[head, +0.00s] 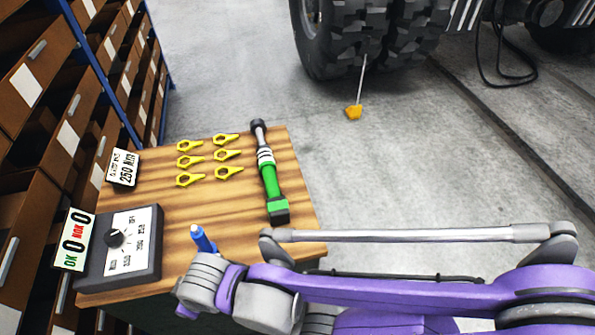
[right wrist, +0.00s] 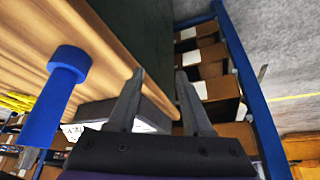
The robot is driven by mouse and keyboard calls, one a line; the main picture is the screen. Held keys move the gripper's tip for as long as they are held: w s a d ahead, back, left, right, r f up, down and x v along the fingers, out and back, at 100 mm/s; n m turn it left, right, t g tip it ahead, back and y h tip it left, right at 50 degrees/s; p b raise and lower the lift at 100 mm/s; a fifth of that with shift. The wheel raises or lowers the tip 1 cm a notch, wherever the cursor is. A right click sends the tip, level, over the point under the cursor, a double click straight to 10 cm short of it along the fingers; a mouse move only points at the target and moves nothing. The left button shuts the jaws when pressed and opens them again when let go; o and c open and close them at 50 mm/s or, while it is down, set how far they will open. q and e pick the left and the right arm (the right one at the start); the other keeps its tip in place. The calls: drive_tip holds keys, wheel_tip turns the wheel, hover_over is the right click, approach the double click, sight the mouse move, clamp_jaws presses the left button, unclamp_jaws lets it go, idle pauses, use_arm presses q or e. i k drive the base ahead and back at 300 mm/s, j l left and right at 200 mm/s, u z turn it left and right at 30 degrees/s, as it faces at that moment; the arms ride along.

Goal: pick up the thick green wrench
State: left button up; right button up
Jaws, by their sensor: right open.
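The thick green wrench (head: 270,178) lies on the right part of the wooden table in the head view. It has a dark head at the far end, pale rings, a green grip and a black-and-green near end. It does not show in the right wrist view. My right arm crosses the near side of the table in the head view, with its wrist nearer than the wrench and left of it. My right gripper (right wrist: 160,76) is open and empty in the right wrist view, by the table's edge. My left gripper is not in view.
A blue object (head: 203,239) stands near my right wrist; it also shows in the right wrist view (right wrist: 56,96). Several yellow tags (head: 188,161) lie left of the wrench. A dark dial box (head: 120,243) and signs (head: 123,167) line the table's left side, beside drawer shelves (head: 35,82).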

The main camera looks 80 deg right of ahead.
sight(278, 207)
drive_tip(key=z, duration=2.4)
drive_tip(key=l+u, duration=0.25)
drive_tip(key=u, duration=0.2)
drive_tip(key=i+l+u, duration=0.1)
drive_tip(key=l+u, duration=0.2)
drive_tip(key=u, duration=0.15)
